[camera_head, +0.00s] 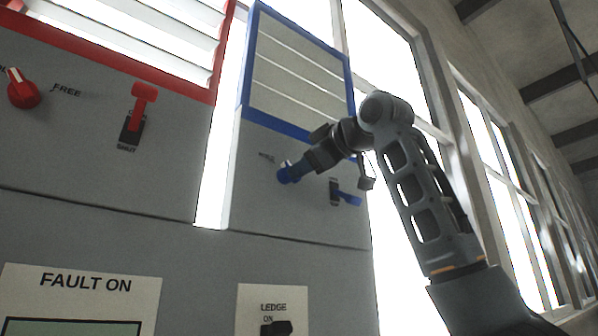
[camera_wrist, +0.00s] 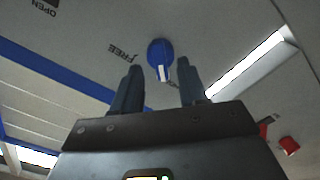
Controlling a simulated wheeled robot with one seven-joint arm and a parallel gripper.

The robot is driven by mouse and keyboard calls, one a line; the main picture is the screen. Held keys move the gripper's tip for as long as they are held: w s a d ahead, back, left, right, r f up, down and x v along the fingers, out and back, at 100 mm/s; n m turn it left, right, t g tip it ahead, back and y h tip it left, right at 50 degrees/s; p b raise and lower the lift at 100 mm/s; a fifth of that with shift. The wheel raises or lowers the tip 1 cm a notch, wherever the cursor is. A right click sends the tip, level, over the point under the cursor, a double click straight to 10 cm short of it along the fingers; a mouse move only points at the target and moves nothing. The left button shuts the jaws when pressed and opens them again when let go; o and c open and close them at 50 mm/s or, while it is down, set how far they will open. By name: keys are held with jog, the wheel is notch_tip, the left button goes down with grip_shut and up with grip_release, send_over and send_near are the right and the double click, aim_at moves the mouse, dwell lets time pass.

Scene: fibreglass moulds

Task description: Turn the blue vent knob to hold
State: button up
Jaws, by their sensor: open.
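The blue vent knob (camera_wrist: 159,52) is round, on the grey panel, with a white pointer mark at its lower edge in the wrist view. The word FREE stands upside down to its left there; a partly hidden marking lies below right. In the head view the knob (camera_head: 286,174) sits under the blue-framed louvre vent, at the end of my arm. My gripper (camera_wrist: 158,66) is open, its fingers to the left and right of the knob in the wrist view. I cannot tell whether the fingers touch it or how deep they reach.
A blue lever (camera_head: 347,198) in a black slot is right of the knob. Further left are a red knob (camera_head: 23,91) and a red lever (camera_head: 138,112) marked SHUT, below a red-framed vent. A FAULT ON sign (camera_head: 85,283) and a LEDGE ON switch (camera_head: 276,328) are lower.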

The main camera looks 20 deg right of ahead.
jog(key=shift+b+v, duration=0.65)
jog(key=shift+v, duration=2.05)
